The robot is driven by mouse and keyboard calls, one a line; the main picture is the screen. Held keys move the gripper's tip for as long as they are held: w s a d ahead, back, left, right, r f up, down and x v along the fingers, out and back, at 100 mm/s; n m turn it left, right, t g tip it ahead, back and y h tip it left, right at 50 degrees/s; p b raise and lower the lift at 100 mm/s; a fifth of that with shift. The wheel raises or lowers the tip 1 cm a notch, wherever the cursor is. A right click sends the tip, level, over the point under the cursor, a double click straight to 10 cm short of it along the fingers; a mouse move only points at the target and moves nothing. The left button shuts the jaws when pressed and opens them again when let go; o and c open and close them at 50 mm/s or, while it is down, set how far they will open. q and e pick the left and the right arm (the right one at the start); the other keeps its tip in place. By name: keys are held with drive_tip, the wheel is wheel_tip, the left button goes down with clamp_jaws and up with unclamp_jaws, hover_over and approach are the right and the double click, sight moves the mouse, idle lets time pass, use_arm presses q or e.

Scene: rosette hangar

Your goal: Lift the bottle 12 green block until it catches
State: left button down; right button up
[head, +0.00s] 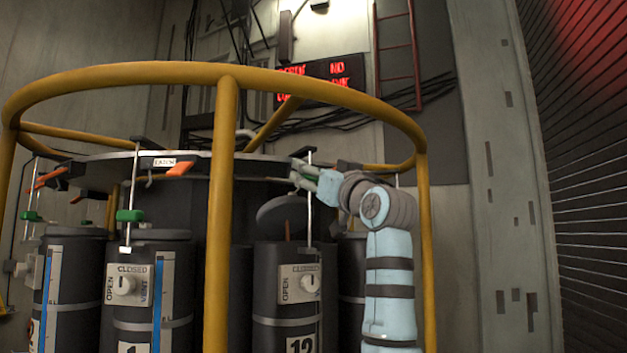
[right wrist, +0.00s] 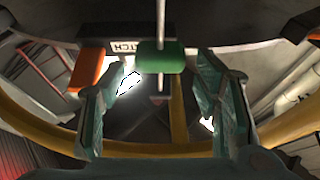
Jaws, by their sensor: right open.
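Bottle 12 (head: 262,318) is a dark cylinder with a valve plate (head: 290,284) marked OPEN and CLOSED. A thin pale rod (head: 309,222) rises above it to the round plate's rim. My right gripper (head: 305,178) is open at this rod, just below the rim. In the head view I cannot make out bottle 12's green block behind the fingers. In the right wrist view the green block (right wrist: 160,57) is on the rod, between and beyond the open fingers (right wrist: 158,95); I see no contact. An orange latch lever (right wrist: 88,70) is beside the block. My left gripper is not in view.
A yellow ring rail (head: 150,72) with an upright post (head: 221,220) encircles the carousel. Bottle 1 (head: 178,255) has its green block (head: 130,215) low on its rod and an orange latch (head: 179,168). A tilted dark disc (head: 283,212) is near bottle 12's top.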

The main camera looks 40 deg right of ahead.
drive_tip(key=b+v, duration=0.5)
drive_tip(key=v, duration=0.2)
drive_tip(key=shift+s+f+b, duration=0.25)
drive_tip(key=shift+s+b, duration=0.05)
drive_tip(key=shift+b, duration=0.1)
drive_tip(key=shift+a, duration=0.1)
drive_tip(key=shift+w, duration=0.1)
